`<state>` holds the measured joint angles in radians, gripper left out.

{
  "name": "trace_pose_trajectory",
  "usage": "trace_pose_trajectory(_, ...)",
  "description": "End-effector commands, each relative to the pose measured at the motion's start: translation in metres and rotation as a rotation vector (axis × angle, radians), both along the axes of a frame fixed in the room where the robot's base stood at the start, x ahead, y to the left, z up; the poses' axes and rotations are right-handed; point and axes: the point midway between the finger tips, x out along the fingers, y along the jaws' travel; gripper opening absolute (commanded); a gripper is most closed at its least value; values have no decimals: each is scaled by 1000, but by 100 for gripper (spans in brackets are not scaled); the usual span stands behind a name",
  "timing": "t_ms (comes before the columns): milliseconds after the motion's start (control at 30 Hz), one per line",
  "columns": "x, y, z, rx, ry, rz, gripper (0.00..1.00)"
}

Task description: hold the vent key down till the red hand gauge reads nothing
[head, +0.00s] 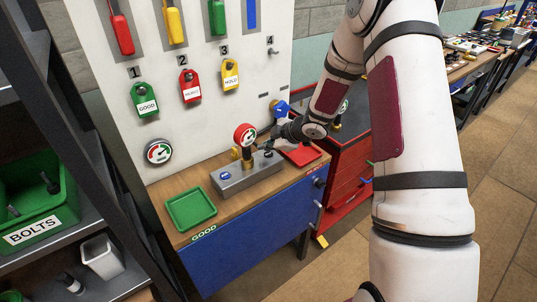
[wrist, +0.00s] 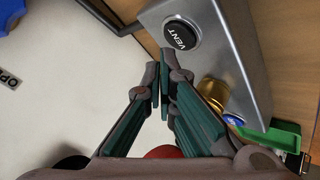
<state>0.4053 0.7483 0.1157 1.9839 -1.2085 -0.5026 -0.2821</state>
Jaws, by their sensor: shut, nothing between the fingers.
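The red hand gauge (head: 245,134) stands on a brass fitting on a grey metal block (head: 235,182) on the bench. Its needle is too small to read. In the wrist view the vent key (wrist: 181,33) is a black round button marked VENT on the block (wrist: 225,30). My gripper (wrist: 160,75) is shut and empty, its fingertips below and left of the key in that picture, apart from it in the image. In the head view my gripper (head: 268,145) is just right of the gauge, above the block. A red edge, perhaps the gauge, shows low between the fingers.
A green tray (head: 192,210) lies at the bench's left front, and a red tray (head: 303,154) at the right. A wall gauge (head: 158,151) and hanging tags are on the white board (head: 215,115). A blue fitting (head: 280,108) is behind my gripper.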

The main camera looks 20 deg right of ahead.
Motion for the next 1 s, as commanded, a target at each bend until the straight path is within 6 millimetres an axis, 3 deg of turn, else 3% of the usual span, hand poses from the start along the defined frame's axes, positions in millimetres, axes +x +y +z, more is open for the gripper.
trace_pose_trajectory(1000,0,0,-11,0,0,0,0)
